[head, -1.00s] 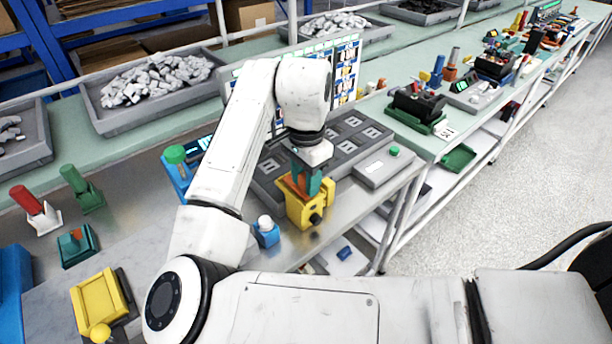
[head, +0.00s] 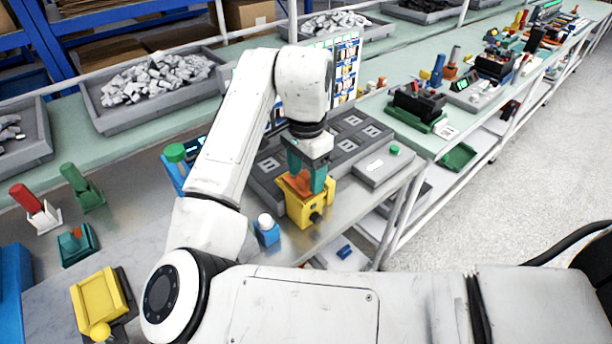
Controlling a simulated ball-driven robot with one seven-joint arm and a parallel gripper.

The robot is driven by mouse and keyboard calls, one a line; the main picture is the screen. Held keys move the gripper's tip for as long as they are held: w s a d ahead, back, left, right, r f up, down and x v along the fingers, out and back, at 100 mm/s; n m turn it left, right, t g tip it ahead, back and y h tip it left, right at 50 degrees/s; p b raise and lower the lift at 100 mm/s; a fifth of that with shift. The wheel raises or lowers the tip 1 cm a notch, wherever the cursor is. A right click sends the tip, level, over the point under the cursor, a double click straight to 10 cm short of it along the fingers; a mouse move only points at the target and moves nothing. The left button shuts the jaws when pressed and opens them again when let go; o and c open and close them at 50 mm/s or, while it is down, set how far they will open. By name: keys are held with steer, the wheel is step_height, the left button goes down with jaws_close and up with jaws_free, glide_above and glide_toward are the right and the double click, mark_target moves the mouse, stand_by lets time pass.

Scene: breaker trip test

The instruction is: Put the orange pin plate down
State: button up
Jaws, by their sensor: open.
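The orange pin plate (head: 299,184) lies at the top of a yellow fixture (head: 301,211) near the front edge of the steel bench. My gripper (head: 306,177) points down over the fixture with its teal fingers spread. One finger is on the far left side of the plate and the other on the near right side. The fingers hide part of the plate, so I cannot tell whether it sits fully flat or whether a finger still touches it.
A grey block with several sockets (head: 352,122) stands behind the fixture. A grey box with a green button (head: 385,166) is to its right. A small blue block with a white knob (head: 266,231) is close on its left.

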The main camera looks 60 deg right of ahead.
mark_target(307, 175)
step_height(307, 175, up, 11)
steer(key=shift+f, duration=0.15)
steer(key=shift+f, duration=0.1)
stand_by(1.3)
